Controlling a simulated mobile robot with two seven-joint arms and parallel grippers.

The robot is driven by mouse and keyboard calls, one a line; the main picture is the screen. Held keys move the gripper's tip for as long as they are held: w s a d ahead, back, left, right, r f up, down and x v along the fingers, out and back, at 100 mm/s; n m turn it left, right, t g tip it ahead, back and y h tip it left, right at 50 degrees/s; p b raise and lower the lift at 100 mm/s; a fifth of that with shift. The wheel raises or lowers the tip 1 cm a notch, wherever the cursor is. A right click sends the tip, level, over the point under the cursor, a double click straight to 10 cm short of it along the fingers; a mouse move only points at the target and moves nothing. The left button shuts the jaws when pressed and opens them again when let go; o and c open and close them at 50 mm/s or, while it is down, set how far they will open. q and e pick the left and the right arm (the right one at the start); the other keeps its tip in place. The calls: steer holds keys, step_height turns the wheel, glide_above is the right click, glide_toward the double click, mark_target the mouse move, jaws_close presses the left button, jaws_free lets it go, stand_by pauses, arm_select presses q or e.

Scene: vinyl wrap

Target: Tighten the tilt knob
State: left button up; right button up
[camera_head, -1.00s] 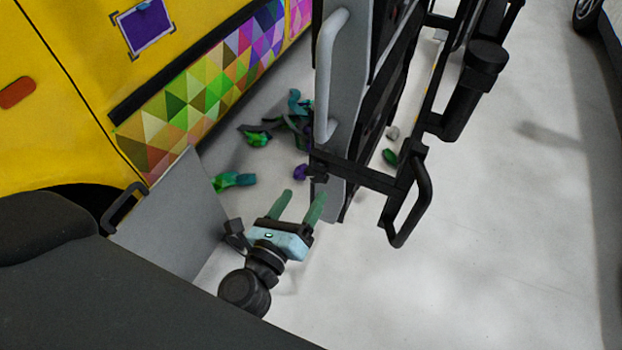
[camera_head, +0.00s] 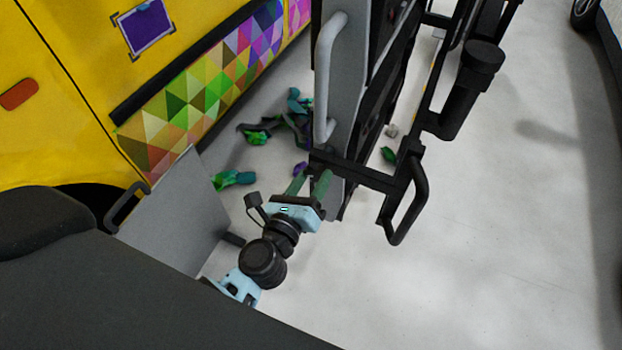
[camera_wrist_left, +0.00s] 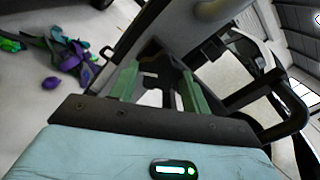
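My left gripper (camera_head: 310,178) has reached the lower end of the upright grey and black frame (camera_head: 343,190). Its two green fingers stand apart, one on each side of a small dark part at the frame's black crossbar (camera_head: 362,174). In the left wrist view, this dark part (camera_wrist_left: 157,66) shows between the open fingers of the left gripper (camera_wrist_left: 160,82). It may be the tilt knob, but it is too dark and partly hidden to be sure. I cannot tell whether the fingers touch it. My right gripper is in neither view.
A black loop handle (camera_head: 421,200) hangs right of the crossbar, and a grey handle (camera_head: 325,80) runs up the frame. Scraps of coloured wrap (camera_head: 233,179) lie on the floor. A yellow vehicle (camera_head: 60,90) stands left.

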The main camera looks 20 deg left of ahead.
arm_select(q)
steer(key=shift+c, duration=1.4)
